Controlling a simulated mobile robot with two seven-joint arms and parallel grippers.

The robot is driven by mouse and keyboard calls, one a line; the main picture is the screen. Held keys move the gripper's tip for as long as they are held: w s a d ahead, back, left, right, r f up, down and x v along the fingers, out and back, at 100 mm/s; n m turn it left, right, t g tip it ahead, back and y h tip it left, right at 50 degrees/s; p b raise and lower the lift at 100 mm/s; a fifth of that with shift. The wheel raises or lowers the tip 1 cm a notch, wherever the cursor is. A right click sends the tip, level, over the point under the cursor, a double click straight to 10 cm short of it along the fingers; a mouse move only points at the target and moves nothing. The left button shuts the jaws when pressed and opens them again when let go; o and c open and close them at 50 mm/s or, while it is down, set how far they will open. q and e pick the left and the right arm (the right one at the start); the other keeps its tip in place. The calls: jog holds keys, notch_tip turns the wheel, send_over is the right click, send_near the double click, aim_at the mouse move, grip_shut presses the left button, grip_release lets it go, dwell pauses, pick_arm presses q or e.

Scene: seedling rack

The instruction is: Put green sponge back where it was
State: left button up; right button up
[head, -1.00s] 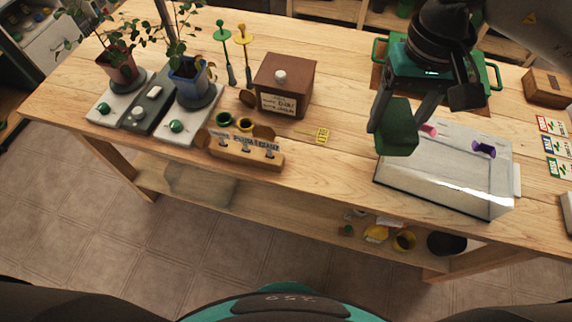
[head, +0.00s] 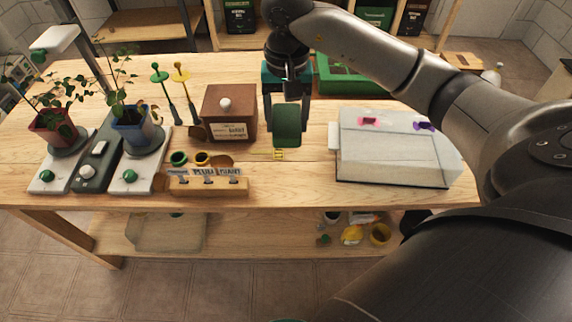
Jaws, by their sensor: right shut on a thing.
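The green sponge (head: 287,127) is held upright between the fingers of my right gripper (head: 287,105). It hangs over the middle of the table, just right of the brown wooden box (head: 229,113) with a white knob. Its lower end is close above a small yellow tag (head: 279,154); I cannot tell whether it touches the table. My right arm reaches in from the right, over the back of the table. My left gripper is not in view.
A clear-lidded propagator tray (head: 395,160) stands on the right, with pink and purple items on top. A green tray (head: 352,88) is behind it. Two potted plants on scales (head: 122,182) stand left. A wooden tool holder (head: 207,187) is at the front edge. Bare wood lies around the tag.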

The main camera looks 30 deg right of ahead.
jog(key=b, duration=0.1)
send_over(286, 176)
notch_tip(286, 176, down, 12)
jog(key=shift+r, duration=0.2)
jog(key=shift+f+b, duration=0.45)
jog(key=shift+f, duration=1.6)
jog(key=shift+f, duration=0.15)
jog(key=o, duration=1.2)
jog(key=shift+r, duration=0.2)
notch_tip(286, 176, up, 12)
jog(key=shift+p, duration=0.8)
